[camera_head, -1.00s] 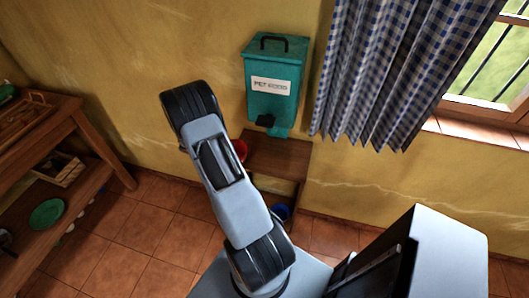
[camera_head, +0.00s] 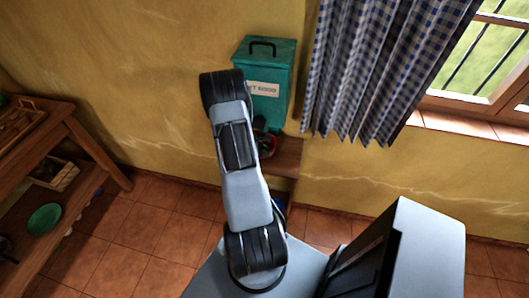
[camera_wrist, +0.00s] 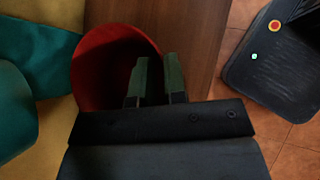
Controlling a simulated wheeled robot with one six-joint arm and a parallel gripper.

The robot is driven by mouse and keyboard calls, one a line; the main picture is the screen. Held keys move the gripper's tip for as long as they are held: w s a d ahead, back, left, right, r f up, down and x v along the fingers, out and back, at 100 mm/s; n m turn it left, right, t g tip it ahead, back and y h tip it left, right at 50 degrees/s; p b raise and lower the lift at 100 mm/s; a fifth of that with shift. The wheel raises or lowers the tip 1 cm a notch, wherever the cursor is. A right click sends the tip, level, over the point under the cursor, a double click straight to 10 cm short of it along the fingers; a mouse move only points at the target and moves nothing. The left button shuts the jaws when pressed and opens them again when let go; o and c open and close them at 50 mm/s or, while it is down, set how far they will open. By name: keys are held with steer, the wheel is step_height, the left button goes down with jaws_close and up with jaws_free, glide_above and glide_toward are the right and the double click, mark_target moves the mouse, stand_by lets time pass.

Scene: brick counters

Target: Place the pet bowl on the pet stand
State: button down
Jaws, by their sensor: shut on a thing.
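The red pet bowl (camera_wrist: 98,62) is at the left of the wooden pet stand's top (camera_wrist: 195,40) in the wrist view. My gripper (camera_wrist: 158,78) is shut on the bowl's right rim, one finger inside and one outside. In the head view, a small part of the bowl (camera_head: 271,146) shows beside my arm, over the brown stand (camera_head: 288,158) and below the teal pet food dispenser (camera_head: 268,70). I cannot tell whether the bowl touches the stand.
The dispenser's teal parts (camera_wrist: 35,55) are close to the bowl on the left. A blue-checked curtain (camera_head: 375,70) hangs to the right. A wooden shelf unit with a green plate (camera_head: 45,218) stands at the far left. Tiled floor between is clear.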

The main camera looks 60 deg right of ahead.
steer(key=shift+d+f, duration=0.1)
steer(key=shift+f, duration=0.6)
steer(key=c, duration=1.2)
jaws_free()
steer(key=shift+o, duration=0.2)
steer(key=v, duration=0.7)
steer(key=shift+r+b, duration=0.15)
steer(key=shift+b, duration=0.3)
